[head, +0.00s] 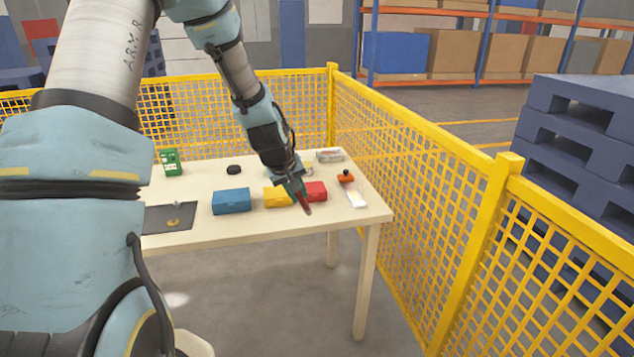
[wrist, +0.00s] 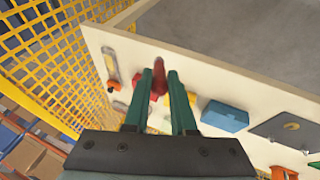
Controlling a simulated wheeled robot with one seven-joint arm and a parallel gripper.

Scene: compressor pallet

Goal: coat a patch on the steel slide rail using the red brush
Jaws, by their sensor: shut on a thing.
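My gripper (head: 299,192) is shut on the red brush (head: 307,208), which points down from the fingertips over the front part of the table. In the wrist view the brush (wrist: 158,68) shows between the two green fingers of my gripper (wrist: 160,80). A pale metal bar (head: 357,199), which looks like the steel slide rail, lies near the table's front right corner. In the wrist view the rail (wrist: 110,65) lies to the left of the brush, apart from it. Any coating on the rail is too small to tell.
Yellow mesh fencing (head: 420,180) stands close on the right.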

